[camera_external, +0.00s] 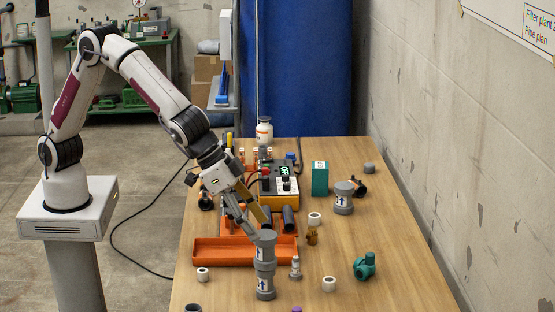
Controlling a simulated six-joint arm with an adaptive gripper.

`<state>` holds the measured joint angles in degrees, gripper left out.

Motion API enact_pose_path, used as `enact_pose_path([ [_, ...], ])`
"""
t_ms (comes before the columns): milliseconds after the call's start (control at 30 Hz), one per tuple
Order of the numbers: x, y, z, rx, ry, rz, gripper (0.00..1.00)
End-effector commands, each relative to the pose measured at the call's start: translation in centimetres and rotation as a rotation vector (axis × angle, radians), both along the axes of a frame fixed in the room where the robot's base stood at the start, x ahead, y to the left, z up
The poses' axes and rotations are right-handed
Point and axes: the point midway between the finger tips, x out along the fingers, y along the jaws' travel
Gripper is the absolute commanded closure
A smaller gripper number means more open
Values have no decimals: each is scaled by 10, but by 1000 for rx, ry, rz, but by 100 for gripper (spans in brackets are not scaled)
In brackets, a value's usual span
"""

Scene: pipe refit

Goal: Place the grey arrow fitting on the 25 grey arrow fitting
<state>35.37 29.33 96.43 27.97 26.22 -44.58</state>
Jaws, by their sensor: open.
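Two grey fittings with white arrow labels stand one on the other near the table's front. The upper grey arrow fitting (265,248) sits upright on the lower grey arrow fitting (265,287), and the two look roughly in line. My gripper (260,227) is open, its fingertips close to the top of the upper fitting. I cannot tell whether a finger still touches it. Another grey arrow fitting (343,198) stands apart, farther back on the right. No number 25 can be read on any fitting.
An orange tray (215,252) lies left of the stack. A small grey and white fitting (295,268) stands just right of it. White rings (329,284), a teal valve (365,266) and a brass fitting (312,235) are nearby. A teal box (320,179) stands farther back. The right front is clear.

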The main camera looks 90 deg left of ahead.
Motion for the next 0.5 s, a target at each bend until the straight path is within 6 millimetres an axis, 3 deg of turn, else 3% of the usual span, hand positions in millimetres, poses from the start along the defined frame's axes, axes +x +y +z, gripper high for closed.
enact_pose_path([
  [500,-34,7,55,-2,-1,0,45],
])
